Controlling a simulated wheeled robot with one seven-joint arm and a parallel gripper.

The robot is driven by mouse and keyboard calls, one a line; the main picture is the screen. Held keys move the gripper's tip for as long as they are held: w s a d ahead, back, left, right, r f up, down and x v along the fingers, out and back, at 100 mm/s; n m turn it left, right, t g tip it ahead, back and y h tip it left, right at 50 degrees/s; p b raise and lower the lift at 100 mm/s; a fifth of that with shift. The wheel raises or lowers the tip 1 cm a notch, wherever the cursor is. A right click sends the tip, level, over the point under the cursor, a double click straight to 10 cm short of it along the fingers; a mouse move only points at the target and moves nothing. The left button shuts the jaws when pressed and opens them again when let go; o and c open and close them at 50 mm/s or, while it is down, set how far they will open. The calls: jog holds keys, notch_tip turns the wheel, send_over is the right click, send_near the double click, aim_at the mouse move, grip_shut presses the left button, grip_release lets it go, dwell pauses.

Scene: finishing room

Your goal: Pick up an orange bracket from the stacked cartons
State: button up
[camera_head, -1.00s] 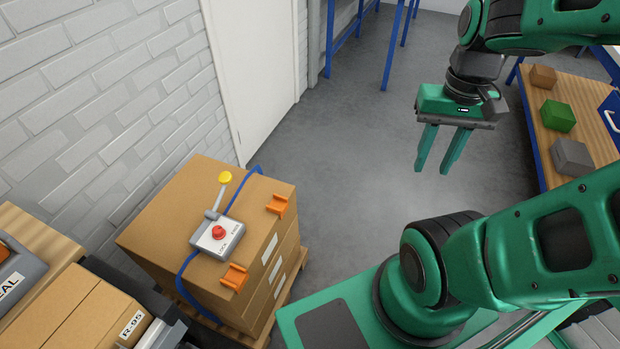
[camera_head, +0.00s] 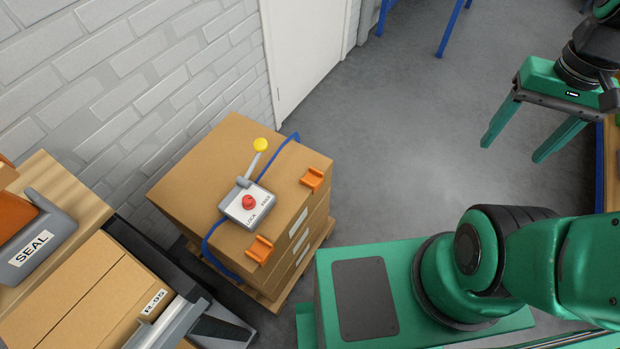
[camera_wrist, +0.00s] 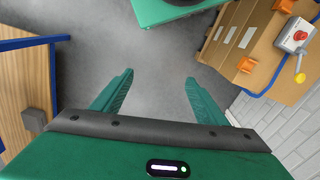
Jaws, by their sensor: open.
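Two orange brackets lie on top of the stacked cartons (camera_head: 190,180), near the edge facing me. The far bracket (camera_head: 312,179) and the near bracket (camera_head: 260,250) sit on either side of a grey control box (camera_head: 247,205) with a red button and a yellow-knobbed lever. In the wrist view the brackets (camera_wrist: 246,65) and (camera_wrist: 284,6) show at the upper right. My gripper (camera_head: 511,142) is open and empty, up at the right of the head view over the floor, well apart from the cartons. Its fingers (camera_wrist: 150,95) show in the wrist view with nothing between them.
A blue strap (camera_head: 206,247) runs over the cartons, which stand on a wooden pallet (camera_head: 322,246) against a brick wall. A bench with a SEAL dispenser (camera_head: 32,240) and R-95 carton (camera_head: 90,295) is at left. The floor (camera_head: 400,130) between cartons and gripper is clear.

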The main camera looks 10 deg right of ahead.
jog(key=w+a+f+n, duration=0.2)
jog(key=w, duration=0.3)
jog(key=w+a+f+n, duration=0.2)
jog(key=w, duration=0.3)
jog(key=n, duration=1.2)
send_over(313, 179)
jog(key=f, duration=2.3)
jog(key=shift+s+d+f, duration=0.15)
jog(key=shift+d+f, duration=0.05)
jog(key=shift+f, duration=0.1)
jog(key=shift+a+f, duration=0.2)
jog(key=shift+f, duration=2.7)
jog(key=c, duration=1.1)
